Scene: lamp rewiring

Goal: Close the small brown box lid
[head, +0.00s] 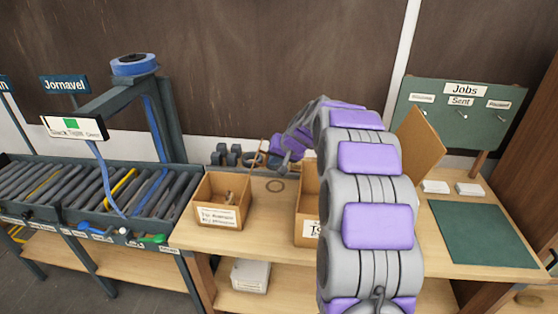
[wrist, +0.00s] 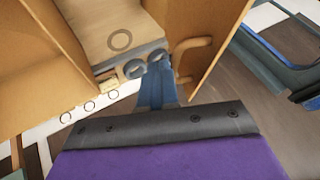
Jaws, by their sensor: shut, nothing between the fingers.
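Two small open brown boxes stand on the wooden table. The left box (head: 222,214) has a white label and small items inside. The right box (head: 306,212) is mostly hidden behind my arm. A brown lid-like panel (head: 424,142) stands tilted up to the right of my arm; its hinge is hidden, so I cannot see for certain which box it joins. My gripper (wrist: 155,80) is shut and empty, low near the back of the table. In the wrist view brown panels (wrist: 45,70) lie to its left and another brown panel (wrist: 215,35) to its right.
Dark rollers (head: 233,155) sit at the table's back near my gripper. A conveyor (head: 90,195) is on the left. A green mat (head: 482,234), white cards (head: 435,187) and a Jobs board (head: 465,112) are on the right. The table between the boxes is mostly clear.

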